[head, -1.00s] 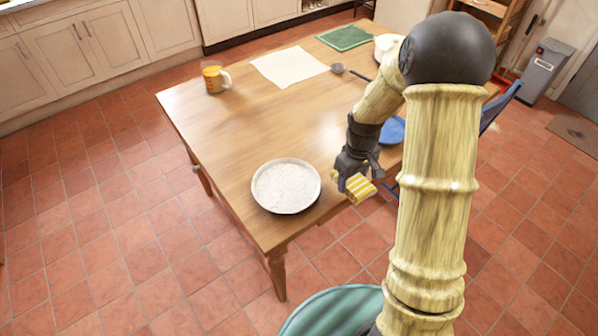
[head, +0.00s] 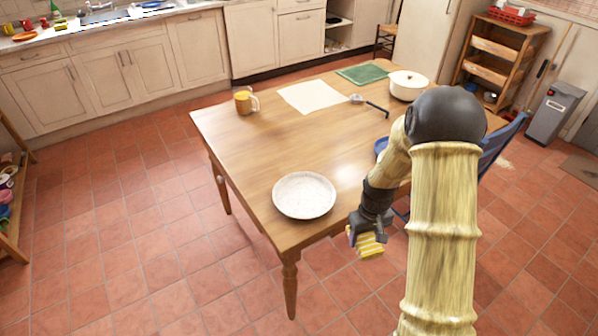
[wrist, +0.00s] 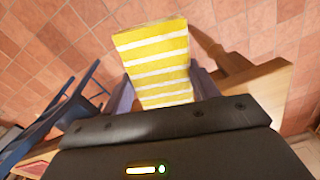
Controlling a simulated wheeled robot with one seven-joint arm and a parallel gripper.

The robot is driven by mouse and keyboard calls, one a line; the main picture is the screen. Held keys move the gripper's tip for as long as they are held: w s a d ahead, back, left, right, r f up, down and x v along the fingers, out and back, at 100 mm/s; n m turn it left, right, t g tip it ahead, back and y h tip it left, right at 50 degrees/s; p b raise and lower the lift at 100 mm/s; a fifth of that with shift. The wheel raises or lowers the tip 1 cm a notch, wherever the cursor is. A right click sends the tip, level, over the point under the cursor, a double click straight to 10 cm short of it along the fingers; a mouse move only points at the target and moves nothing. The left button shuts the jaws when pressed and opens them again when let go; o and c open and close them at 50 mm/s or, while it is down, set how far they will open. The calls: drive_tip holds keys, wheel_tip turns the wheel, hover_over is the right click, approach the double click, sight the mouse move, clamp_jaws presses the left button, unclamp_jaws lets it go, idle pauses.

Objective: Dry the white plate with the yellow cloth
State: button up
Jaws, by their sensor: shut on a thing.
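The white plate (head: 304,195) with a speckled surface lies on the near left corner of the wooden table (head: 262,150). My gripper (head: 364,238) is shut on the yellow cloth (head: 370,246), which has white stripes. It holds the cloth to the right of the plate, out past the table's near edge and apart from the plate. In the wrist view the cloth (wrist: 153,58) sticks out between the fingers, with floor tiles behind it.
An orange mug (head: 244,103), a white sheet (head: 311,96), a dark-handled utensil (head: 372,104), a green mat (head: 361,74) and a white pot (head: 408,85) stand farther back on the table. A blue chair (head: 500,143) is at the right. The table's middle is clear.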

wheel_tip(320, 180, down, 10)
drive_tip(key=s+m, duration=0.1)
drive_tip(key=m, duration=0.3)
drive_tip(key=shift+d, duration=0.15)
